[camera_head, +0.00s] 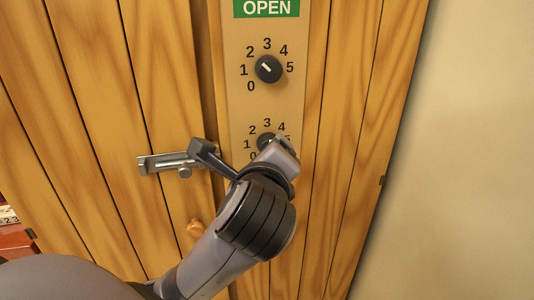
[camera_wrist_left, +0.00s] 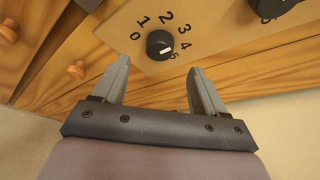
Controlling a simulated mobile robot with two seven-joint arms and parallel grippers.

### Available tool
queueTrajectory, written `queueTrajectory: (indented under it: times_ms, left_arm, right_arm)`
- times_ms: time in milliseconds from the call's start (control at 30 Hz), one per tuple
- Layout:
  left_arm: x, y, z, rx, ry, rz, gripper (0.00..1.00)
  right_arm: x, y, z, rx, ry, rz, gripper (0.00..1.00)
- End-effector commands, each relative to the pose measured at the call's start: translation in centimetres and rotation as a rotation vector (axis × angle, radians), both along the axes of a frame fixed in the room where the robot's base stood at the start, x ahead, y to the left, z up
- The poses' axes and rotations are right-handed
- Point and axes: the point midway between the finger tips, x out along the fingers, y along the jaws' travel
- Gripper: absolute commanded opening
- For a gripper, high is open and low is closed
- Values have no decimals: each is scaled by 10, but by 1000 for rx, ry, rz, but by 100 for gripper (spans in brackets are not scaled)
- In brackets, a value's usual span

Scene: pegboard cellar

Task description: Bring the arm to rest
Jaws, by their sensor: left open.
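My left gripper (camera_head: 243,150) reaches up from the bottom of the head view to the lower dial (camera_head: 266,141) on a tan panel (camera_head: 235,108). The gripper partly hides this dial and its numbers. In the left wrist view, my left gripper (camera_wrist_left: 158,70) has its fingers apart and nothing between them. The lower dial (camera_wrist_left: 160,44) is a black knob just beyond the fingertips, with clear gaps to both. Its white mark points down and right, toward the 5. My right gripper is in neither view.
An upper dial (camera_head: 268,68) has its mark pointing up and left, near 1 and 2. A green OPEN sign (camera_head: 267,8) is above it. A metal latch (camera_head: 168,162) and a wooden knob (camera_head: 195,228) are left of my arm. Bare wall (camera_head: 470,150) fills the right.

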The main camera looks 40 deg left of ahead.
Motion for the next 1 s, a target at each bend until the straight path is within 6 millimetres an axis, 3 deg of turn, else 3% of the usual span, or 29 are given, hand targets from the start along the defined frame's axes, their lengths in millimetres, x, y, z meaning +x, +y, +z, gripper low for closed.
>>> queueTrajectory:
  times_ms: [500, 633, 767, 900, 1000]
  left_arm:
    - [-1, -1, 0, 0, 1, 1, 72]
    - [3, -3, -8, -22, -2, -10, 72]
    - [17, -12, -41, -128, -14, -49, 72]
    - [31, -30, -107, -369, -28, -98, 72]
    - [31, -43, -158, -588, -34, -106, 72]
  right_arm:
    - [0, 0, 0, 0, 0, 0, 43]
    - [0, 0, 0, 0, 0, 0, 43]
    - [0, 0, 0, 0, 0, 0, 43]
    - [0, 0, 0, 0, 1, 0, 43]
    - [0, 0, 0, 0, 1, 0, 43]
